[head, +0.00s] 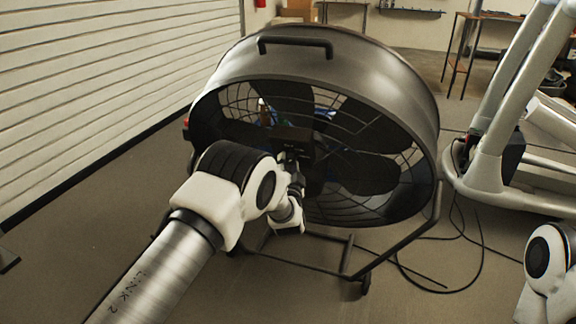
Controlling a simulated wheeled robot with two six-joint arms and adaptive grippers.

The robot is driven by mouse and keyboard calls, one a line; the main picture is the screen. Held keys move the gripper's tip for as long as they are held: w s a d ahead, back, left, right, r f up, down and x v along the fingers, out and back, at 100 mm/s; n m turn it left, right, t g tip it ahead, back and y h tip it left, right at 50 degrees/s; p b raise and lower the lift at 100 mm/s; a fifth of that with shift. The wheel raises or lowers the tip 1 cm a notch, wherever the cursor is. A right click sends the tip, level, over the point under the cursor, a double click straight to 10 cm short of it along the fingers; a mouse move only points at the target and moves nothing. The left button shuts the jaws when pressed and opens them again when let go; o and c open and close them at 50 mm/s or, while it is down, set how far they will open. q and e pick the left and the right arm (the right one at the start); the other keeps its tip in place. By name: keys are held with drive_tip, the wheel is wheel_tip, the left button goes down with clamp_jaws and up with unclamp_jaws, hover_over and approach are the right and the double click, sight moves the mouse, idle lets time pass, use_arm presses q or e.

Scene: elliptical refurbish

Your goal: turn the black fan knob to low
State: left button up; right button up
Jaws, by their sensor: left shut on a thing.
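A large black drum fan (345,65) stands on a tubular floor stand in the middle of the head view, its wire grille facing me. A small dark box (292,138) sits near the middle of the grille. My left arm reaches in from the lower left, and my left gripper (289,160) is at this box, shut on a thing. The black fan knob is hidden behind my gripper and wrist, so its setting cannot be read. My right gripper is outside the view; only a part of my right arm shows at the lower right.
A white slatted wall (100,90) runs along the left. A grey exercise machine (485,165) stands on the right. A black cable (480,250) loops on the floor right of the fan. The floor (90,225) at the left is clear.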

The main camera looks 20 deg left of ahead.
use_arm(q)
drive_tip(key=shift+m+y, duration=0.3)
drive_tip(key=shift+y, duration=0.1)
drive_tip(key=o, duration=1.1)
drive_tip(key=shift+o, duration=0.2)
drive_tip(key=shift+s+d+f, duration=0.1)
drive_tip(key=v, duration=1.1)
drive_tip(key=shift+s+f, duration=0.15)
drive_tip(key=shift+s, duration=0.2)
drive_tip(key=shift+d, duration=0.15)
